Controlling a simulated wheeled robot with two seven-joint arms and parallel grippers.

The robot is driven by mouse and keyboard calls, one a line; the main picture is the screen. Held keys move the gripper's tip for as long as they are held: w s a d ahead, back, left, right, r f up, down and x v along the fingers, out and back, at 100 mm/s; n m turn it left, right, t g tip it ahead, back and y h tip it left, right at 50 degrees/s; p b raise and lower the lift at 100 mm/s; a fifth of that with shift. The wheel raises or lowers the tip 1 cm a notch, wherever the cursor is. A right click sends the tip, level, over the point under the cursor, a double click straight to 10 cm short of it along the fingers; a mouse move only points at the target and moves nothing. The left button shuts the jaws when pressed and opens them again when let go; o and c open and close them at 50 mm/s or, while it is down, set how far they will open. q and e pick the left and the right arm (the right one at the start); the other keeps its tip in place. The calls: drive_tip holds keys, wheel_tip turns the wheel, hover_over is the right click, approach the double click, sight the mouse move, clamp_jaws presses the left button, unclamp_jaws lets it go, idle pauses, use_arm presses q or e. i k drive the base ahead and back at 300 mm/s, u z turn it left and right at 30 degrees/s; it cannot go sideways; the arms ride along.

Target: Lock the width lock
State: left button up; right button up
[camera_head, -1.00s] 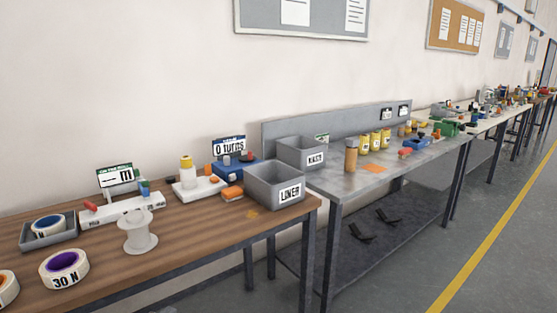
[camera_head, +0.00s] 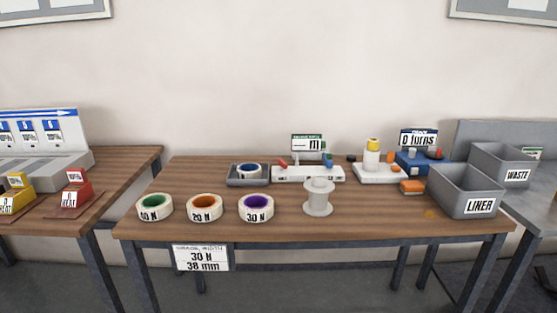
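No part labelled as a width lock can be made out at this distance. A white device (camera_head: 308,174) lies at the back middle of the wooden table, with a red part (camera_head: 282,163) at its left end and blue and green parts (camera_head: 327,160) at its right. A small display sign (camera_head: 307,143) stands behind it, its text partly unclear. A card (camera_head: 202,258) on the table's front reads 30 N and 38 mm. Neither of my grippers is in view.
Tape rolls marked 30 N (camera_head: 256,208) and 20 N (camera_head: 205,208), and a green-cored roll (camera_head: 154,208), stand in front. A white spool (camera_head: 318,198) stands before the device. Grey LINER (camera_head: 448,198) and WASTE (camera_head: 488,165) bins are at right. The table's front middle is clear.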

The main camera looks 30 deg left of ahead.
sight(283, 165)
drive_tip(key=u, duration=0.1)
drive_tip(key=k, duration=0.35)
drive_tip(key=u, duration=1.15)
drive_tip(key=i, duration=0.9)
drive_tip(key=z, duration=0.6)
